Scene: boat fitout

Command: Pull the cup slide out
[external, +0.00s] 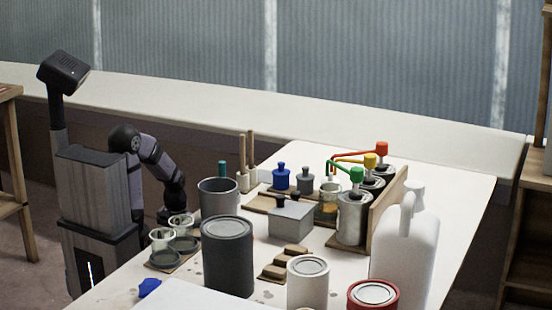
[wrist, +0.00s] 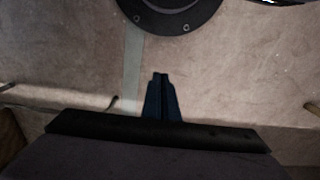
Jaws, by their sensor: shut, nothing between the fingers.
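My gripper (wrist: 160,76) is shut and empty in the wrist view, its dark blue fingers together over a plain beige surface. In the external view my arm is folded at the left end of the table, and the fingers cannot be made out. A clear cup (external: 328,197) with amber contents stands under the spouts of the pump cans (external: 352,218), which have green, yellow and red tops. A flat brown wooden piece (external: 259,204) lies left of it. I cannot tell which part is the cup slide; the grey box hides some of this area. My gripper is well away from it.
Clear cups (external: 162,240) on a small board, a grey pot (external: 219,198) and a dark can (external: 227,256) stand between my arm and the pumps. A white jug (external: 405,245) and a wooden stepped block (external: 287,263) are nearer the front. The table's far right is clear.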

